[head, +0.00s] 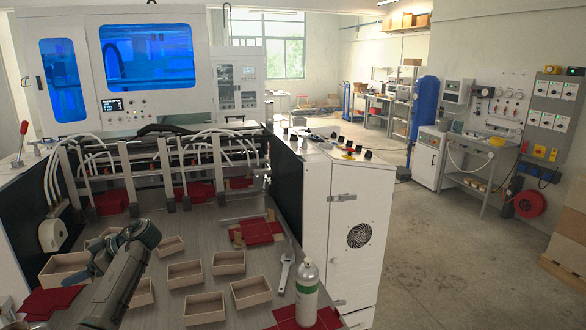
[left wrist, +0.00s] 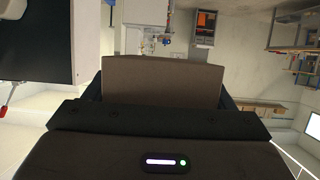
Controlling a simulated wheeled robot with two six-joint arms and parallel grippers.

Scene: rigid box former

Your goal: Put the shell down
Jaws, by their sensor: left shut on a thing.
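The shell (left wrist: 162,80) fills the middle of the left wrist view as a plain brown-grey panel in shadow. My left gripper (left wrist: 162,104) is shut on it, with dark finger parts at both sides. In the head view my left gripper (head: 101,256) is over the left part of the work table, partly hidden by my own arm. I cannot make out the held shell clearly there, nor tell its height above the table. Several similar open beige boxes (head: 185,277) lie on the table (head: 165,312). My right gripper is not in view.
Red sheets (head: 262,231) lie on the table, some under the machine's row of clamps (head: 165,165). A wrench (head: 286,270) and a white-green bottle (head: 307,290) stand or lie at the right edge. A white cabinet (head: 350,235) borders the table on the right.

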